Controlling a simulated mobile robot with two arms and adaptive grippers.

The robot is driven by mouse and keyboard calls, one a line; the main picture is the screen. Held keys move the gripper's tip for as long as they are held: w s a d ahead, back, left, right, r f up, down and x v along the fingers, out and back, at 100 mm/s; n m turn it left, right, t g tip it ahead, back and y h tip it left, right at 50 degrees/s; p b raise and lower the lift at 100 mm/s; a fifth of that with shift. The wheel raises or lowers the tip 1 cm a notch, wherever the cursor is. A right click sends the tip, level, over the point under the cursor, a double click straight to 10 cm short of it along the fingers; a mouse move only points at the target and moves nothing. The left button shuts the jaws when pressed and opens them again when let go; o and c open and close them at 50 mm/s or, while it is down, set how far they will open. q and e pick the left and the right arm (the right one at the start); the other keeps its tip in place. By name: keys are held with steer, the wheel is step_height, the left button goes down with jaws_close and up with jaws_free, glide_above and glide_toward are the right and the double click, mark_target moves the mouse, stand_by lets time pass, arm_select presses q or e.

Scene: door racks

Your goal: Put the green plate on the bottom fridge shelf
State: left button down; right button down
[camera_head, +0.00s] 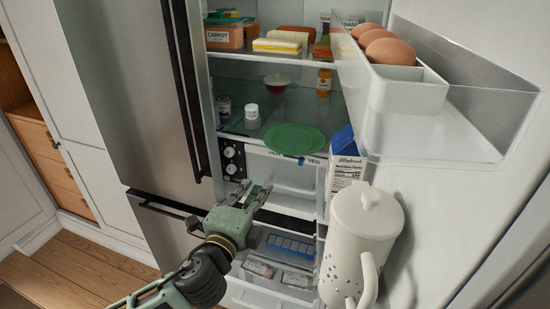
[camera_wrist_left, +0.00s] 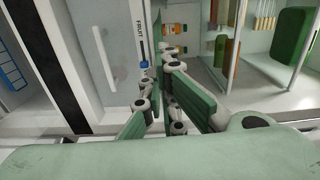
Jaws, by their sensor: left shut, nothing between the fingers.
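The green plate (camera_head: 293,139) is round and lies flat near the front of the glass fridge shelf (camera_head: 236,127), just above the drawers, in the head view. My left gripper (camera_head: 251,193) is below and left of the plate, apart from it, in front of the drawers. It is shut and holds nothing. Its fingers also fill the middle of the left wrist view (camera_wrist_left: 160,88), beside the FRUIT drawer label. My right gripper is not in view.
A white bottle (camera_head: 252,117) and a lidded bowl (camera_head: 277,83) share the plate's shelf. The open door on the right carries eggs (camera_head: 385,47), a milk carton (camera_head: 346,169) and a white pitcher (camera_head: 361,240). A blue tray (camera_head: 290,246) lies in the open compartment below.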

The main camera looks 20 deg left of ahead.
arm_select(q)
steer(key=w+p, duration=0.3)
steer(key=w, duration=1.1)
steer(key=shift+d+r+p, duration=0.2)
steer(key=shift+d+p, duration=0.1)
steer(key=shift+d, duration=0.05)
steer(key=shift+w, duration=0.1)
